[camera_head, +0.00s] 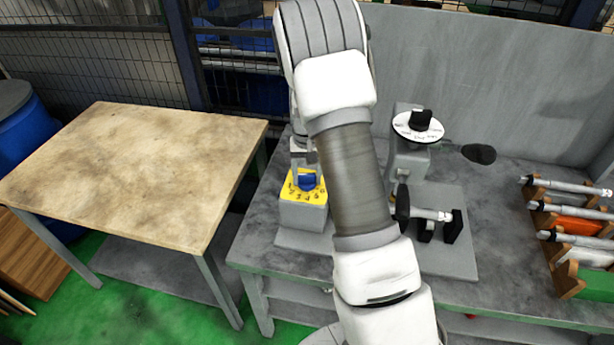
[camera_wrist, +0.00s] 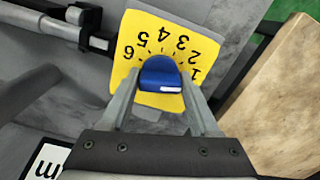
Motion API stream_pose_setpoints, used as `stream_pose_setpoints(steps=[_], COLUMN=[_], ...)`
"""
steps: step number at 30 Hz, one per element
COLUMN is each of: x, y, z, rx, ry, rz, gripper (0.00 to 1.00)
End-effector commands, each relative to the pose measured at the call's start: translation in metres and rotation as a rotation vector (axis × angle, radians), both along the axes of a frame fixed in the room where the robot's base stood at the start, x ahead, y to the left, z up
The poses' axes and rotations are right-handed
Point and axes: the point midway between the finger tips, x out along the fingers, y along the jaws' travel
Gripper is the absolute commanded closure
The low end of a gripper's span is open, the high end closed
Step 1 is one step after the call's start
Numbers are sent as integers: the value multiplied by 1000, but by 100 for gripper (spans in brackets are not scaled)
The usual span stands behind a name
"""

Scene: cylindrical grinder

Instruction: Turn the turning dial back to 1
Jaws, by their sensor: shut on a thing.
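The turning dial is a blue knob (camera_wrist: 158,71) on a yellow plate (camera_wrist: 131,50) with the numbers 1 to 6 around it. In the wrist view the 1 is right of the knob and the 6 is left. A white mark shows on the knob's near side; I cannot tell which number it points to. In the head view the knob (camera_head: 307,181) sits on top of a grey box with the yellow plate (camera_head: 288,191). My gripper (camera_wrist: 160,80) is shut on the knob, one finger on each side. It also shows in the head view (camera_head: 305,172), pointing down.
The grey grinder (camera_head: 407,162) stands right of the dial box, with a white disc (camera_head: 403,126) and black knob on top. A rack (camera_head: 545,190) of metal shafts is at the far right. A worn wooden-topped table (camera_head: 140,170) stands left, across a gap.

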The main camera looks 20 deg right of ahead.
Motion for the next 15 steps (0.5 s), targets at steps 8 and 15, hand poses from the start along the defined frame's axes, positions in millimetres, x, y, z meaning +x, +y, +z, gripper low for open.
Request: stream_pose_setpoints(steps=[8,15], x=[0,0], y=[0,0], z=[1,1], rx=[0,1], ry=[-2,-1], rz=[-7,-7], gripper=[93,13])
